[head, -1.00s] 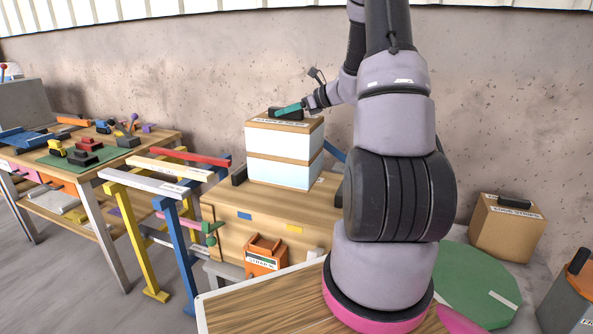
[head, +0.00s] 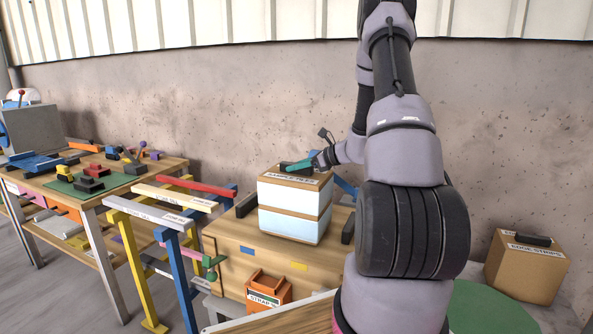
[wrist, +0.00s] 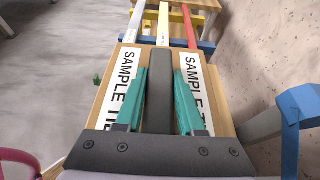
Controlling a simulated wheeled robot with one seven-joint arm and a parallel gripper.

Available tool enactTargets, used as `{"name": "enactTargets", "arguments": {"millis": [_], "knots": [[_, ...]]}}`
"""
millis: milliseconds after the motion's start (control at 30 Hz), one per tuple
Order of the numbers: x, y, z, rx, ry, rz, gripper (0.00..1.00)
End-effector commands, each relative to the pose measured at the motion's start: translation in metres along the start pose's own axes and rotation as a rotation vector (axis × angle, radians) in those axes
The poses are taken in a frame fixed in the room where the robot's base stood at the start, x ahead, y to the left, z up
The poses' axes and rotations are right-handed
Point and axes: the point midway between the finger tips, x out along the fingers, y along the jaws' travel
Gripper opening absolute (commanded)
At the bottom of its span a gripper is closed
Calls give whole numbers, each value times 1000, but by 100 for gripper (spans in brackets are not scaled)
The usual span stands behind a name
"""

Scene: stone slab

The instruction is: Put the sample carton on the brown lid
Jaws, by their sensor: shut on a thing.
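The sample carton (head: 290,195) is a white box with wood-coloured bands and a black handle on top. It also shows in the wrist view from above (wrist: 120,90), with a "SAMPLE" label on each side of the handle. My gripper (head: 297,165) has teal fingers, and in the wrist view (wrist: 160,78) they are closed around the black handle (wrist: 159,95). The carton is upright over the brown wooden lid (head: 228,226) of a chest with black side handles. I cannot tell whether its underside touches the lid.
Yellow and blue trestles (head: 178,255) with bars stand left of the chest. A workbench (head: 150,178) with toys is farther left. An orange bin (head: 268,290) stands in front of the chest. A brown box (head: 525,268) is at right; the concrete wall is behind.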

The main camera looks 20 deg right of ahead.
Motion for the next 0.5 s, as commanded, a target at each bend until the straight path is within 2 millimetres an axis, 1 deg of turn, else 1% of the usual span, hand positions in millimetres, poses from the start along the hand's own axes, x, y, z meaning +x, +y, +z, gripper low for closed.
{"name": "enactTargets", "arguments": {"millis": [33, 100, 467, 500], "knots": [[2, -1, -5, 2, -2, -1, 0], [4, -1, -9, 1, -3, -2, 0], [5, -1, -11, 0, -3, -1, 0], [5, 0, -12, 0, -1, -1, 53]]}}
